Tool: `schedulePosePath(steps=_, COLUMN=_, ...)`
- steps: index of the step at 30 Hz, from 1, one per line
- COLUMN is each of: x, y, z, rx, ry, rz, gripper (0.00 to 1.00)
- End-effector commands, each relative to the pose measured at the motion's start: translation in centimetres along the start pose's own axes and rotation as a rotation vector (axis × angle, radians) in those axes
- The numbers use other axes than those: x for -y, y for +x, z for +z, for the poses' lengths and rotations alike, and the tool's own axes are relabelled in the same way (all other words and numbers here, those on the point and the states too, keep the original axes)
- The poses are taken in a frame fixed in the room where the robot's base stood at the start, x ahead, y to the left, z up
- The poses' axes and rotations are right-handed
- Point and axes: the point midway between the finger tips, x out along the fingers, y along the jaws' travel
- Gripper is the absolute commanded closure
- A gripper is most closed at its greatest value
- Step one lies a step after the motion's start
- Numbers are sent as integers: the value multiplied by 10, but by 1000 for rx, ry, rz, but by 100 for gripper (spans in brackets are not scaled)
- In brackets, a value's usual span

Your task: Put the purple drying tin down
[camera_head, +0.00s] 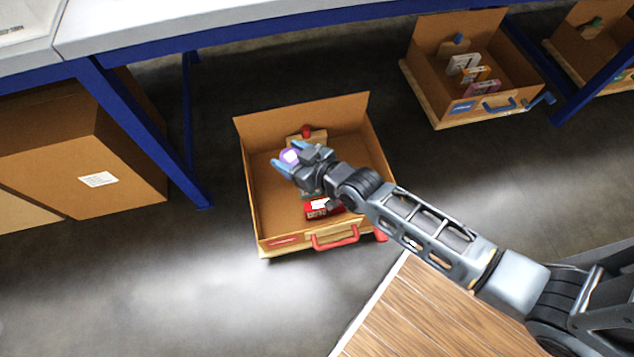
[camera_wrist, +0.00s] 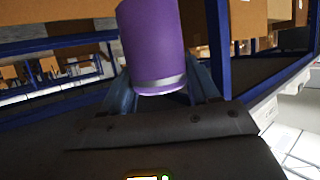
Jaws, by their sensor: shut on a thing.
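The purple drying tin (camera_wrist: 152,45) is a purple cylinder with a silver band near its end in the wrist view. My gripper (camera_wrist: 163,88) is shut on it, with a blue finger on each side. My gripper is over the open cardboard box with the red handle (camera_head: 249,205). I cannot tell how high the tin is above the box floor, and my arm hides part of the box's inside.
A red packet (camera_head: 318,208) and a red-topped item (camera_head: 306,131) are in the box. A second box with a blue handle (camera_head: 430,80) holds several packets at the back right. A blue-framed table (camera_head: 190,40) runs along the back. A wooden surface (camera_head: 405,315) lies at the front.

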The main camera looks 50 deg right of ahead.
Motion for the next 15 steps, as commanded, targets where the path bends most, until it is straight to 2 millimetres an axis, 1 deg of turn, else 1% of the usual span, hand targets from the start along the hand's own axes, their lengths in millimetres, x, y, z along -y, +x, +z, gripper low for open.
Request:
schedulePosePath(steps=1, x=-4, y=11, z=27, rx=0, ry=-2, rz=-1, gripper=73)
schedulePosePath(steps=6, x=-21, y=29, z=70, rx=-4, ry=-2, rz=6, gripper=73)
schedulePosePath(steps=9, x=-31, y=39, z=91, rx=-9, ry=-1, rz=11, gripper=73)
schedulePosePath(steps=12, x=-39, y=46, z=108, rx=-12, ry=-1, rz=15, gripper=73)
schedulePosePath(steps=15, x=-45, y=51, z=118, rx=-15, ry=-1, rz=18, gripper=73)
